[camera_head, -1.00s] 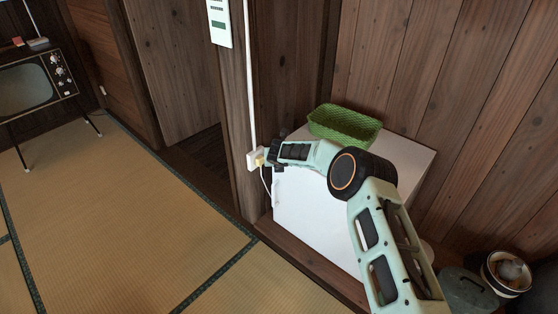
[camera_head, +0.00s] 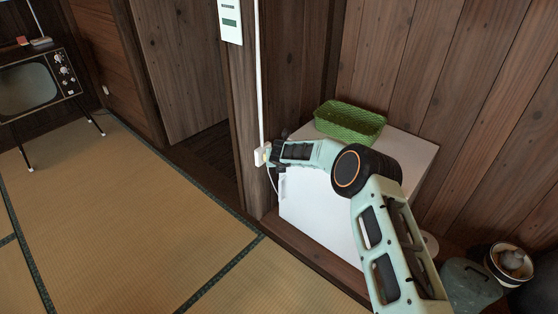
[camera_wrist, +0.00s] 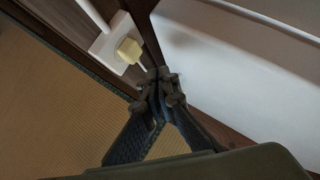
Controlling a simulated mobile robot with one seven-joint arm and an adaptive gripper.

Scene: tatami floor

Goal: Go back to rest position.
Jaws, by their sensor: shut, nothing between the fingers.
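My gripper (camera_wrist: 160,84) is shut and empty in the wrist view, its fingertips together just below a yellowish plug (camera_wrist: 128,50). The plug sits in a white wall outlet (camera_wrist: 109,40) on a wooden post, with a cord hanging below it. In the head view my arm reaches out over the white cabinet, and its end is beside the white outlet (camera_head: 261,155) on the post. The fingertips are mostly hidden there. I cannot tell in the wrist view whether the fingertips touch the cord.
A white cabinet (camera_head: 318,213) stands right of the post, with a green basket (camera_head: 350,122) on top. A pot (camera_head: 509,262) and a lidded bin (camera_head: 470,285) stand at lower right. An old television (camera_head: 30,88) stands at far left. The tatami floor (camera_head: 130,215) is clear.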

